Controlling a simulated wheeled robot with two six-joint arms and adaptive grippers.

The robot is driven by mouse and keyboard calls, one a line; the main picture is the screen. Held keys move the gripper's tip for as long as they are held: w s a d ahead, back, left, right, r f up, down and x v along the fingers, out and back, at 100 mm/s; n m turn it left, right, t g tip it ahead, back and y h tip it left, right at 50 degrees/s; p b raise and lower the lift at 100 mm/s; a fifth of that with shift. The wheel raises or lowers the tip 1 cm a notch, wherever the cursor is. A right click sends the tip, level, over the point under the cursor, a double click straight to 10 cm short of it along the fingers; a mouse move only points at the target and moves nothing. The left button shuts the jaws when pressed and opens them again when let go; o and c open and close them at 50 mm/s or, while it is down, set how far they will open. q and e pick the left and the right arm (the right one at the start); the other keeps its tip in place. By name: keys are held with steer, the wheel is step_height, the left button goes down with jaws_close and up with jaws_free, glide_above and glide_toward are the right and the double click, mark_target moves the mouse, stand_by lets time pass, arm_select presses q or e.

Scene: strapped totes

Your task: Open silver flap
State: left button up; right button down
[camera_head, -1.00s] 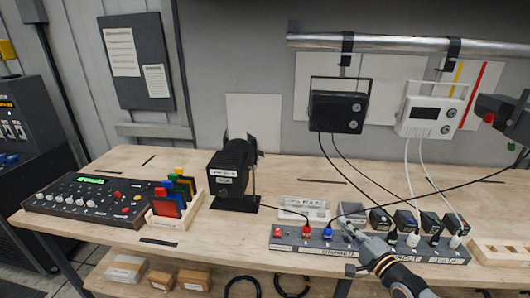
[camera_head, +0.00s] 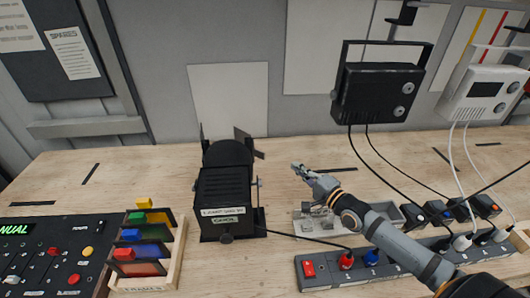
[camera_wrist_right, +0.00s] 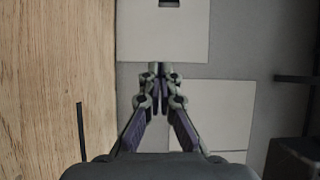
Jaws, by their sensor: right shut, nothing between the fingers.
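A black stage lamp (camera_head: 224,190) stands on the bench in the head view, with a label on its back. Dark flaps stick out around its far end: one at the upper right (camera_head: 243,144) and a narrow one at the left (camera_head: 202,134). I cannot tell which flap is silver. My right gripper (camera_head: 297,168) is shut and empty, to the right of the lamp and apart from it, above the bench. In the right wrist view its fingertips (camera_wrist_right: 158,70) meet, with nothing between them. The lamp's front is hidden. My left gripper is not in view.
A rack of coloured frames (camera_head: 145,250) and a control panel (camera_head: 50,255) stand to the left. A power strip (camera_head: 320,268) with plugs lies below my right arm. A black box (camera_head: 378,95) hangs at the right with cables. The bench behind the lamp is clear.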

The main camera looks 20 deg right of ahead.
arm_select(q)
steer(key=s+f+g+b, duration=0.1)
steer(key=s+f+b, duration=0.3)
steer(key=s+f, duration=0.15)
arm_select(e)
steer(key=a+b+x, duration=0.1)
steer(key=b+x, duration=0.1)
steer(key=x, duration=0.8)
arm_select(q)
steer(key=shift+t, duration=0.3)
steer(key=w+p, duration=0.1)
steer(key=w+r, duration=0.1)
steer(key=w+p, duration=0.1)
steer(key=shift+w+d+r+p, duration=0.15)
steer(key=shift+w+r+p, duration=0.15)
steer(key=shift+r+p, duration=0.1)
arm_select(e)
steer(key=s+a, duration=0.2)
steer(key=s, duration=0.1)
steer(key=shift+a+r, duration=0.15)
steer(key=shift+a, duration=0.25)
